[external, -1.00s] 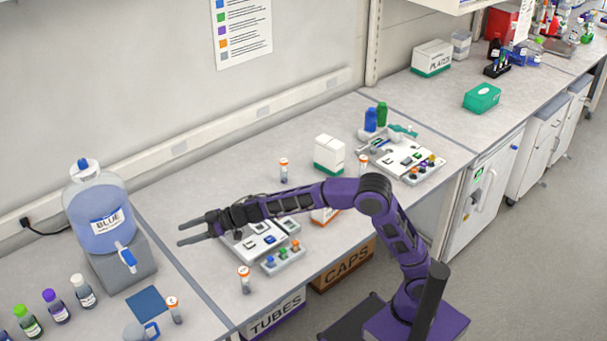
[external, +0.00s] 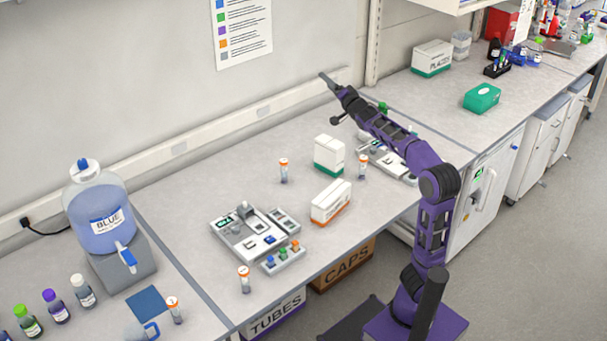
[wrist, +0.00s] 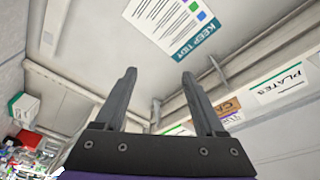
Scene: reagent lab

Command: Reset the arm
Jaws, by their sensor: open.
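My gripper (external: 328,100) is open and empty, raised above the back of the bench near the wall in the external view. My purple arm reaches up and to the left from its base at the bench's front. In the wrist view my gripper (wrist: 158,98) shows two dark fingers spread apart with nothing between them. Beyond them are the wall and a printed sheet (wrist: 172,22), seen at a tilt.
A grey device (external: 238,238) and a small rack (external: 283,260) stand mid-bench, near white boxes (external: 330,203) and orange-capped vials (external: 283,170). A second device (external: 380,160) is partly hidden behind my arm. A blue-liquid jug (external: 98,215) stands left.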

